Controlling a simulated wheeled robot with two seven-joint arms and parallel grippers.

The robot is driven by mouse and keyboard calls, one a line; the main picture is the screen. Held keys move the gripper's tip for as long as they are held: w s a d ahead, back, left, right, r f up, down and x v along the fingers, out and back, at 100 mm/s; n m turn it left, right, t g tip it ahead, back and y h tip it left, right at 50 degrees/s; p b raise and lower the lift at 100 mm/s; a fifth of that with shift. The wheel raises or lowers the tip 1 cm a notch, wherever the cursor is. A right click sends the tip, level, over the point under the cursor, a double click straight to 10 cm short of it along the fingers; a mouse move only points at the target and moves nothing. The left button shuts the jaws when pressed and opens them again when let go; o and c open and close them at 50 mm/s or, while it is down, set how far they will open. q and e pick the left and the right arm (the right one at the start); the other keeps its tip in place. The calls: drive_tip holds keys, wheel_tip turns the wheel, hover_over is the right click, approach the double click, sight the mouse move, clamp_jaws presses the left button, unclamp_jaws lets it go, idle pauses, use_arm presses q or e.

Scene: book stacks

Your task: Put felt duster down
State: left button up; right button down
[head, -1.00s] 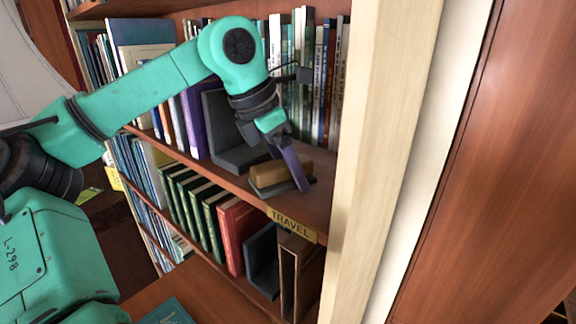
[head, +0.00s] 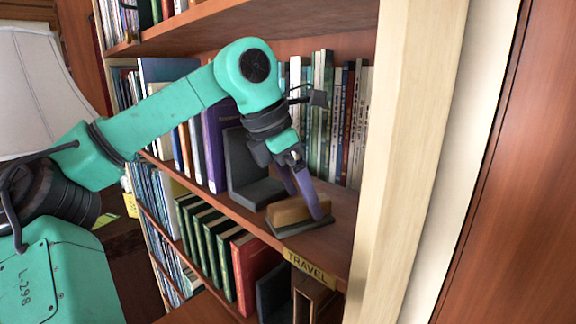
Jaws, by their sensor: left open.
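The felt duster (head: 288,213), a tan block on a dark grey felt base, lies flat on the middle shelf (head: 338,243) near its front edge, above the TRAVEL label. My left gripper (head: 305,207) is over it, its two purple fingers spread apart. One finger reaches down behind the block and the other comes down at its right end. The fingers partly cover the duster, and I cannot tell whether either touches it. My right gripper is not in view.
A dark grey bookend (head: 247,170) stands just left of the duster, with a purple book (head: 214,150) beyond it. Upright books (head: 340,125) stand behind my gripper. A pale shelf post (head: 400,160) closes the right side. Bare shelf lies right of the duster.

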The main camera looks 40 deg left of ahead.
use_arm(q)
drive_tip(key=v, duration=0.9)
drive_tip(key=shift+s+d, duration=0.2)
drive_tip(key=shift+d, duration=0.1)
drive_tip(key=shift+a+r, duration=0.15)
